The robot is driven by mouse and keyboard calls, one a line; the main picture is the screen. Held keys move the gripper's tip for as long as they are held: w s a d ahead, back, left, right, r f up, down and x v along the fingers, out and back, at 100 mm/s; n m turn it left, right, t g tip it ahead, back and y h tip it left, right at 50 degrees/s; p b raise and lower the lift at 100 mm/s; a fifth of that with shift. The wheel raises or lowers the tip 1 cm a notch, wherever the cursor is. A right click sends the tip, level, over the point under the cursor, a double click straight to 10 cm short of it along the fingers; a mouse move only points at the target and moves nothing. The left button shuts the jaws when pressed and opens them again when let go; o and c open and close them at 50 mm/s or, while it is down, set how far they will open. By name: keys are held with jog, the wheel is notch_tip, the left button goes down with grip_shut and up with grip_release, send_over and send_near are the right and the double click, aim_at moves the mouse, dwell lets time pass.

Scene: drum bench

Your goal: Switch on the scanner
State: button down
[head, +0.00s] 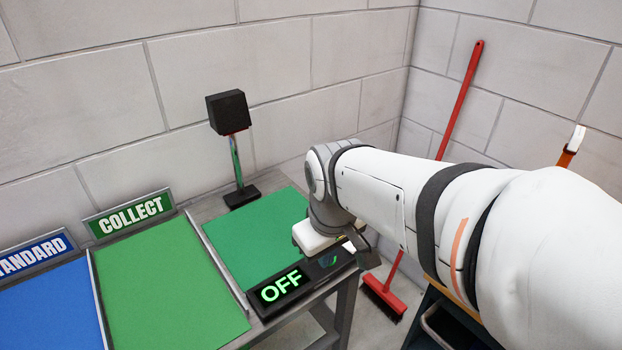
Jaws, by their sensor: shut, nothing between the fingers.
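The scanner (229,112) is a black box on a thin post with a dark foot, at the back of the bench. A green pad (255,240) lies in front of it. A black panel at the bench's front edge has a display (284,286) that reads OFF in glowing green. A small dark, bluish-green spot (328,261) shows on the panel right of the display; I cannot tell if it is a button. My gripper (352,243) is over the panel's right end, shut and empty. My arm partly hides it, and I cannot tell if it touches the panel.
Left of the pad are a green COLLECT area (165,285) and a blue STANDARD area (50,310), each with a sign behind. A red broom (460,100) leans in the right corner. A dark cart (440,325) stands at lower right. The pad is clear.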

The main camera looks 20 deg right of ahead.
jog(key=w+d+r+n+g+p, duration=0.1)
jog(key=w+d+r+n+g, duration=0.15)
jog(key=w+d+n, duration=0.55)
jog(key=r+n+p, duration=0.1)
jog(key=n, duration=1)
send_over(354, 246)
jog(key=w, duration=0.2)
jog(key=shift+a+r+g, duration=0.15)
jog(key=shift+a+g, duration=0.15)
jog(key=shift+g, duration=0.15)
jog(key=f, duration=0.4)
jog(key=s+f, duration=0.1)
jog(key=f, duration=0.4)
jog(key=f+p, duration=0.1)
jog(key=f, duration=0.4)
jog(key=shift+s+d, duration=0.3)
jog(key=shift+s, duration=0.05)
